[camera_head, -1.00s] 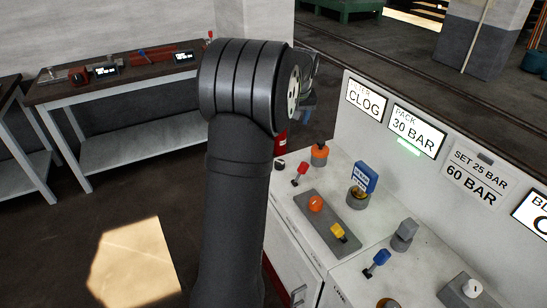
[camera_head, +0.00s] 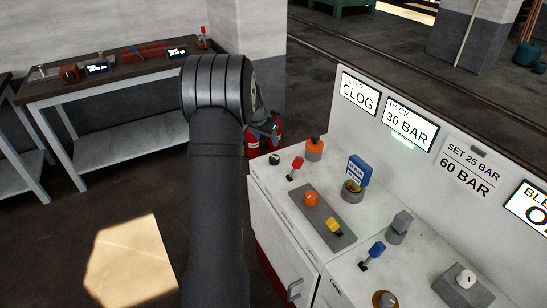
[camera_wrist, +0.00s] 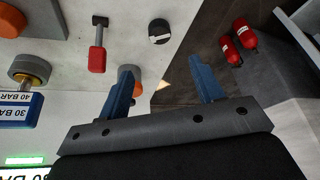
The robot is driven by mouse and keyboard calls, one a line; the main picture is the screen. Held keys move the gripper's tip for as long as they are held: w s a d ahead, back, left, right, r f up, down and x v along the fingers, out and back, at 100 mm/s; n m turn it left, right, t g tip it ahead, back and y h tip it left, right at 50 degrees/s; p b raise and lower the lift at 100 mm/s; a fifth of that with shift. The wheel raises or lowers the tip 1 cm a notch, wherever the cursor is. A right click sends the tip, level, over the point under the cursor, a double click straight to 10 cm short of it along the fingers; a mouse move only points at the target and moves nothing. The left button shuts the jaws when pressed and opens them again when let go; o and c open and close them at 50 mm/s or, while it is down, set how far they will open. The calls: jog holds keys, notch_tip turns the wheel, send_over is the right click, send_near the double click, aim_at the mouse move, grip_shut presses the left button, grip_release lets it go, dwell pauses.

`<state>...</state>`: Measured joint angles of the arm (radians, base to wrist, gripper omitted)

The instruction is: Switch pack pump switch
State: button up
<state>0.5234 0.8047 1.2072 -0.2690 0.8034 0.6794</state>
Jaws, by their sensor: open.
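No label I can read names the pack pump switch. On the white bench top are a black rotary knob with a white mark (camera_head: 274,158), a red-handled toggle lever (camera_head: 296,166) and an orange-topped knob (camera_head: 314,149). In the wrist view, the black knob (camera_wrist: 159,31) and red lever (camera_wrist: 97,58) are clear of the fingers. The orange-topped knob (camera_wrist: 137,76) is partly hidden behind the left finger. My gripper (camera_wrist: 163,68) is open and empty, its two blue fingers wide apart. In the head view my gripper (camera_head: 266,126) shows small behind my arm, beyond the bench's far-left corner.
A grey plate (camera_head: 322,219) holds an orange button and yellow lever. A blue-tagged knob (camera_head: 357,173) and blue lever (camera_head: 374,254) stand nearby. An upright panel carries a "PACK 30 BAR" display (camera_head: 411,124). Red extinguishers (camera_wrist: 240,36) stand on the floor beyond the bench.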

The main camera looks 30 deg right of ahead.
aim_at(275, 157)
jog(key=x, duration=1.4)
jog(key=shift+s, duration=0.15)
jog(key=shift+c, duration=0.4)
jog(key=shift+a, duration=0.1)
jog(key=c, duration=0.9)
jog(key=shift+n, duration=0.3)
jog(key=n+y, duration=0.1)
jog(key=n, duration=0.1)
jog(key=n+t, duration=0.1)
jog(key=n, duration=0.2)
jog(key=shift+s+d+t+y, duration=0.2)
jog(key=shift+t+y, duration=0.1)
jog(key=shift+y, duration=0.1)
jog(key=n+y, duration=0.1)
jog(key=n, duration=0.2)
jog(key=n+y, duration=0.1)
jog(key=n, duration=0.2)
jog(key=shift+d+t, duration=0.1)
jog(key=shift+t, duration=0.2)
jog(key=shift+n, duration=0.3)
